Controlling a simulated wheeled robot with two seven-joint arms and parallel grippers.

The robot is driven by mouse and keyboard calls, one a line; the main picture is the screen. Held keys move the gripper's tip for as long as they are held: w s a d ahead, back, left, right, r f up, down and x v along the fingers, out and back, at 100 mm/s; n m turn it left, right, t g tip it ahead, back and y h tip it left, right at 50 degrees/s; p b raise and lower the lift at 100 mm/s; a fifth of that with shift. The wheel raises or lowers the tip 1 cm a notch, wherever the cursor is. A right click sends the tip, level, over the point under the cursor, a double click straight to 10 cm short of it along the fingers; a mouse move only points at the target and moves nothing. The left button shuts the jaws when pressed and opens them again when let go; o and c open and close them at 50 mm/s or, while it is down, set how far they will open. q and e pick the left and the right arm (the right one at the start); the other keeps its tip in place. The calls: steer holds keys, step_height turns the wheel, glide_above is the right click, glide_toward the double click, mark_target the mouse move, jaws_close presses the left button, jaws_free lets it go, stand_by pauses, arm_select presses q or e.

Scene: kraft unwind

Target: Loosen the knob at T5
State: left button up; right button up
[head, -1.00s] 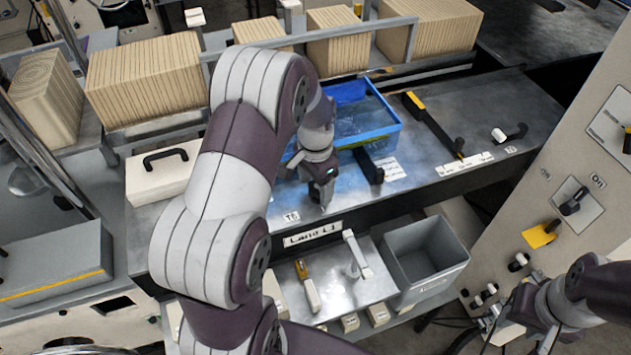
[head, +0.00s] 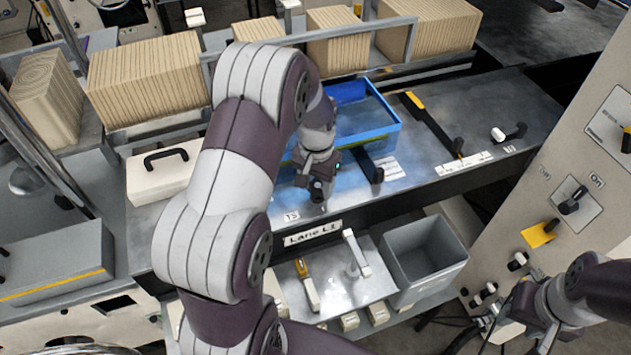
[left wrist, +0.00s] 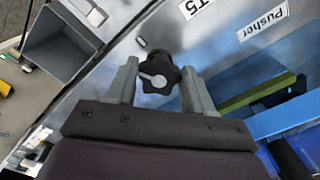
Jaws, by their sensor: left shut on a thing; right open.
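The T5 knob (left wrist: 157,73) is a black lobed knob with a pale pointer mark, beside the T5 label (left wrist: 196,6) in the left wrist view. My left gripper (left wrist: 160,82) has one finger on each side of the knob and is shut on it. In the head view, my left gripper (head: 318,187) is low over the bench, just behind the T5 label (head: 291,216); the knob is mostly hidden there. My right gripper (head: 516,308) is open and empty at the lower right, by the control panel.
A blue tray (head: 390,139) lies behind my left gripper. A black-handled pusher (head: 372,170) is close on its right. A grey bin (head: 425,252) and a shelf with a yellow-ended tool (head: 306,284) are below the bench edge. The control panel (head: 545,190) stands at right.

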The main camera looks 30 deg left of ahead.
arm_select(q)
steer(key=n, duration=0.4)
steer(key=shift+d+n, duration=0.15)
steer(key=shift+n, duration=0.15)
steer(key=n, duration=0.4)
steer(key=shift+d+n, duration=0.1)
steer(key=shift+n, duration=0.2)
steer(key=n, duration=0.4)
steer(key=shift+d+f+n+p, duration=0.1)
steer(key=shift+n+p, duration=0.2)
steer(key=shift+w+n, duration=0.15)
steer(key=shift+n, duration=1.95)
steer(key=shift+f, duration=0.1)
steer(key=o, duration=0.8)
steer(key=shift+o, duration=1.2)
steer(key=shift+w, duration=0.15)
